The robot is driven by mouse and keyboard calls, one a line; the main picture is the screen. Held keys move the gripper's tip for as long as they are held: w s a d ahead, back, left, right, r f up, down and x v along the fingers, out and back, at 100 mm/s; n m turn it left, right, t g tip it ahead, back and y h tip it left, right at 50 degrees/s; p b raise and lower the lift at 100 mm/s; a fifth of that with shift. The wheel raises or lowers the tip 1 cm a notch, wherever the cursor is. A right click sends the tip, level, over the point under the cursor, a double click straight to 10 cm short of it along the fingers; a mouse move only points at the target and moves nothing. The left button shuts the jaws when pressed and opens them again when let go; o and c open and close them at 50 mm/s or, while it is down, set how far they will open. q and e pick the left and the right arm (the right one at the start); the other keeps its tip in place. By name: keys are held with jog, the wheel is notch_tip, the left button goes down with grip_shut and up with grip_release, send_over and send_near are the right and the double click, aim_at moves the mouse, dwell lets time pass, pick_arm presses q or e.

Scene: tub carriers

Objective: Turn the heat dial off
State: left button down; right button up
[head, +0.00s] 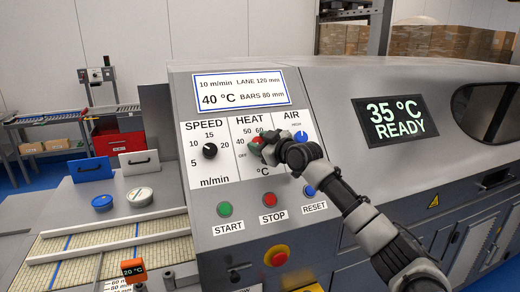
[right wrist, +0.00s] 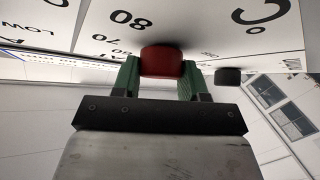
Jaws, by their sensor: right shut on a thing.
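The red heat dial (head: 256,141) sits on the white HEAT scale of the control panel in the head view, partly covered by my right gripper (head: 265,147). In the right wrist view my right gripper (right wrist: 161,75) has its green fingers on both sides of the red heat dial (right wrist: 161,61), shut on it. The OFF mark (head: 242,155) shows at the lower left of the dial. The dial's pointer is hidden, so its setting cannot be read. My left gripper is not in view.
The black speed dial (head: 210,150) is left of the heat dial and the blue air dial (head: 301,137) is close on the right. Green START (head: 224,209), red STOP (head: 269,199) and blue RESET (head: 309,191) buttons lie below. The display (head: 395,121) reads 35 °C READY.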

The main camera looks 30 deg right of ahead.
jog(key=shift+n+y, duration=0.3)
jog(key=o, duration=0.9)
jog(key=shift+o, duration=0.2)
jog(key=shift+s, duration=0.1)
jog(key=shift+s+f+b, duration=0.1)
jog(key=shift+s+b, duration=0.2)
jog(key=shift+b, duration=0.1)
jog(key=s+d+r+b, duration=0.1)
jog(key=s+b, duration=0.3)
jog(key=s, duration=0.6)
jog(key=shift+d+b, duration=0.35)
jog(key=shift+d, duration=0.05)
jog(key=shift+w, duration=0.1)
